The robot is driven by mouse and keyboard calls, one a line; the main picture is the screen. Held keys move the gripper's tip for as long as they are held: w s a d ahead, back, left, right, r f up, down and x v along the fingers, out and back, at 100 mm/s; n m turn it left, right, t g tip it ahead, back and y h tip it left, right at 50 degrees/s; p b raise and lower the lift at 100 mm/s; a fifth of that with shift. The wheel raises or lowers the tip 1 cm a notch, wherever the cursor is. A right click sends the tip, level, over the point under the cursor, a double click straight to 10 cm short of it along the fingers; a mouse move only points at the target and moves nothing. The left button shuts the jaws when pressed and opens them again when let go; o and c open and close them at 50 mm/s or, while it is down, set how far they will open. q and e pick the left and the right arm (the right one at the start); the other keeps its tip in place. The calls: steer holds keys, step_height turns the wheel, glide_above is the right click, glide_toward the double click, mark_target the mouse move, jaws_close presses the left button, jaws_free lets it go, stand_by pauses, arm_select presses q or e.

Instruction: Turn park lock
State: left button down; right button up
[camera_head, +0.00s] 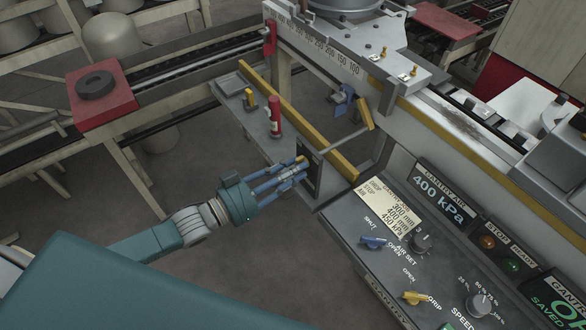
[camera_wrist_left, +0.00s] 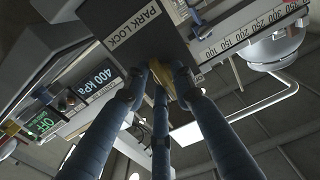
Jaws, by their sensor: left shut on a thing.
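The park lock is a dark upright plate (camera_head: 312,173) at the left end of the control console in the head view. In the left wrist view its plate (camera_wrist_left: 150,45) carries a white PARK LOCK label. My left gripper (camera_head: 297,171) reaches it from the left, with its blue fingers at the plate's face. In the left wrist view the fingers (camera_wrist_left: 160,77) close around a yellow park lock handle (camera_wrist_left: 161,88). The fingers hide much of the handle, so its angle is hard to tell. My right gripper is not in view.
The console has a blue SHUT/OPEN lever (camera_head: 374,242), a yellow grip lever (camera_head: 415,297), knobs and a 400 kPa display (camera_head: 437,195). A grey shelf (camera_head: 255,122) with a red cylinder (camera_head: 275,120) and a yellow rail (camera_head: 300,120) lies behind my gripper. Open floor lies left of it.

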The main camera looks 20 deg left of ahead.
arm_select(q)
steer(key=shift+s+f, duration=0.15)
steer(key=shift+f, duration=0.15)
steer(key=c, duration=1.7)
jaws_free()
steer(key=shift+d+r, duration=0.1)
steer(key=shift+r, duration=0.05)
steer(key=v, duration=1.2)
